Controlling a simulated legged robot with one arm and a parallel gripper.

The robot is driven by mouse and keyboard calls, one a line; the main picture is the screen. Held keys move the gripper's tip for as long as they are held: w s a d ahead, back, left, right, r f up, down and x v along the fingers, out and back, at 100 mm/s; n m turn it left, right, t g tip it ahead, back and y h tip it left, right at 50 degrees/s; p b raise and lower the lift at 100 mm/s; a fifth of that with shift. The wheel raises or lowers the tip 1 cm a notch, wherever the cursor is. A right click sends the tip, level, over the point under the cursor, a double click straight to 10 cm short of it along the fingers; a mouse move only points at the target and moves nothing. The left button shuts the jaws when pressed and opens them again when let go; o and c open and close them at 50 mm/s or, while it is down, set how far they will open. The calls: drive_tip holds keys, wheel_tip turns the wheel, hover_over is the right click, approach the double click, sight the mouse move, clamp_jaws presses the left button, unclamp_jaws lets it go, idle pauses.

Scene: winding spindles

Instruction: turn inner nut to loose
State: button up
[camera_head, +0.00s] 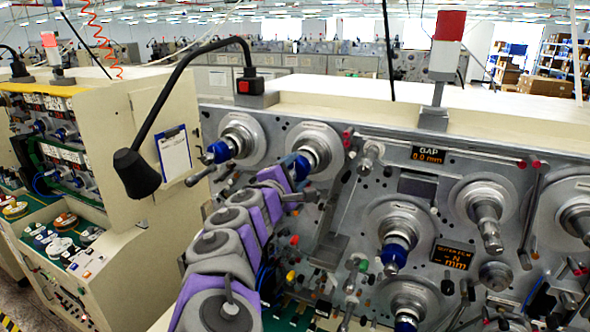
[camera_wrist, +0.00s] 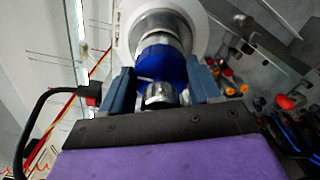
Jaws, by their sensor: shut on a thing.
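In the wrist view, a blue nut (camera_wrist: 158,66) sits on a silver spindle (camera_wrist: 156,22) that stands out from a pale round plate. A short silver end piece (camera_wrist: 161,95) shows in front of the blue nut. My gripper (camera_wrist: 161,72) has one blue-grey finger on each side of the blue nut and is shut on it. In the head view, my gripper (camera_head: 293,166) is at the upper middle spindle (camera_head: 317,150). There, the fingers hide most of the nut.
Another spindle with a blue nut (camera_head: 219,152) is close on the left. More spindles, rods and knobs stand out from the grey panel (camera_head: 350,230). A black bent lamp (camera_head: 137,174) hangs left of my arm. A signal light (camera_head: 447,45) stands on top.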

drive_tip(key=shift+f, duration=0.25)
drive_tip(key=o, duration=1.1)
drive_tip(key=shift+w+a, duration=0.1)
drive_tip(key=shift+a, duration=0.3)
drive_tip(key=shift+c, duration=0.2)
drive_tip(key=shift+r, duration=0.1)
drive_tip(key=shift+d, duration=0.15)
